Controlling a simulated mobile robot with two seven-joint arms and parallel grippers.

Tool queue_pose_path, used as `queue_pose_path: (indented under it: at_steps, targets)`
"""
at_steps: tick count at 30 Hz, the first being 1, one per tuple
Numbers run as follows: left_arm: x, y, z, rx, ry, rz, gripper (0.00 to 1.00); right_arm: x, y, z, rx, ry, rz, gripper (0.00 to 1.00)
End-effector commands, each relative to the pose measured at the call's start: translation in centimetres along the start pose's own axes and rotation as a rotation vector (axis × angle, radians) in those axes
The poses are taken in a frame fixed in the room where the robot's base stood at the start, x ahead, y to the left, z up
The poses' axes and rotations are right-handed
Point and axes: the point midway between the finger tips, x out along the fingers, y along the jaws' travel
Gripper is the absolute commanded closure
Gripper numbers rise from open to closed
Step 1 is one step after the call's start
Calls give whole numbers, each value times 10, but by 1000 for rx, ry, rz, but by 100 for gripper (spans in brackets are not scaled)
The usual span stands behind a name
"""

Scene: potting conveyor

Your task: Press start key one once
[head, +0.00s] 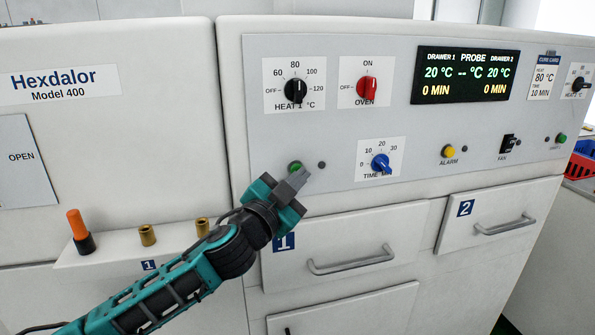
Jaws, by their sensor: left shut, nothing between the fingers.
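The green key (294,166) at the lower left of the control panel, above drawer 1, fits start key one; its lower part is hidden behind my left gripper. My left gripper (300,177) is shut and empty, with its dark fingertips just below and right of the green key. I cannot tell whether they touch it. A second green key (561,138) sits at the panel's right end. My right gripper is not in view.
Close by are a blue time knob (380,163), a dark heat knob (295,90), a red oven switch (367,88) and a yellow alarm button (449,151). The drawer 1 handle (350,262) sticks out below. A ledge (110,252) holds an orange-handled tool (78,225) and brass pieces (147,235).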

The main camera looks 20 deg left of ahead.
Motion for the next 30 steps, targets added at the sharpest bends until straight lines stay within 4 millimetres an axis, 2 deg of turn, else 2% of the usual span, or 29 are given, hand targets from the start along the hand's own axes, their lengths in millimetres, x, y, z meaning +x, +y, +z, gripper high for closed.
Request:
queue_pose_path:
  at_steps: [30]
  targets:
    - [6,-5,5,1,0,-1,100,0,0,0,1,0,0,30]
